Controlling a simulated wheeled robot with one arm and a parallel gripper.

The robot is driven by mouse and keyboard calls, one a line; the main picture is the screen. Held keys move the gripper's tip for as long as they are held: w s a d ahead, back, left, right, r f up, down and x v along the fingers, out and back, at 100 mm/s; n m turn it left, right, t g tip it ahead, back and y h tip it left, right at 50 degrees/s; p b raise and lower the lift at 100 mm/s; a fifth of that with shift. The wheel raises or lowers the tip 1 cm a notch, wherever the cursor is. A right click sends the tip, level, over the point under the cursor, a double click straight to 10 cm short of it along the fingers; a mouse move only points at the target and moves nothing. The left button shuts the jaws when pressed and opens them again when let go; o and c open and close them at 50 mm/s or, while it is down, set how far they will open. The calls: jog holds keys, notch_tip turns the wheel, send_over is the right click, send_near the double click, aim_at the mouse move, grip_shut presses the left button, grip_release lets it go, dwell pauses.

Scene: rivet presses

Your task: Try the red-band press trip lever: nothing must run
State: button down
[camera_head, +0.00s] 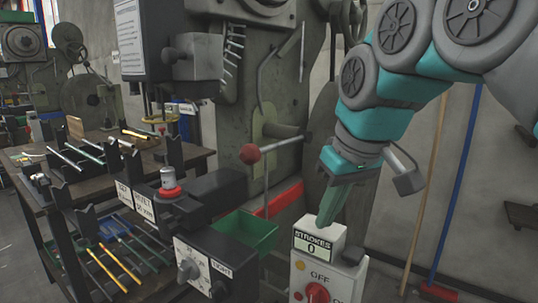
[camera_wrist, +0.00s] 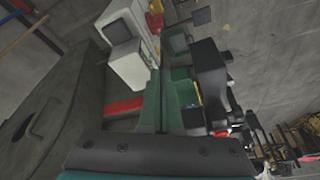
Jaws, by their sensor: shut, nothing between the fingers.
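The press (camera_head: 290,75) is a large grey-green machine in the middle of the head view, with a red band (camera_head: 280,202) low on it. The band also shows in the wrist view (camera_wrist: 122,106). The trip lever (camera_head: 280,146) is a grey rod ending in a red ball (camera_head: 250,154), pointing left and slightly down. My gripper (camera_head: 327,220) is shut and empty, pointing down, right of and below the lever, apart from the ball. Its green fingers also show in the wrist view (camera_wrist: 153,100). The stroke counter (camera_head: 312,245) reads 0. A red knob (camera_head: 317,293) sits under "OFF" on the white box.
A green bin (camera_head: 245,231) stands below the lever. A black control box with a dial (camera_head: 189,270) is left of the white box. A table (camera_head: 60,185) with rods on black stands is at left. Brown and blue poles (camera_head: 457,190) lean on the right wall.

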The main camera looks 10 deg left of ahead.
jog(key=w+a+r+n+y, duration=0.1)
jog(key=a+r, duration=0.3)
jog(key=r, duration=0.3)
jog(key=w+a+r+n+t+y, duration=0.1)
jog(key=a+r+n+y, duration=0.1)
jog(key=a+r, duration=0.3)
notch_tip(320, 180, up, 3)
jog(key=shift+w, duration=0.2)
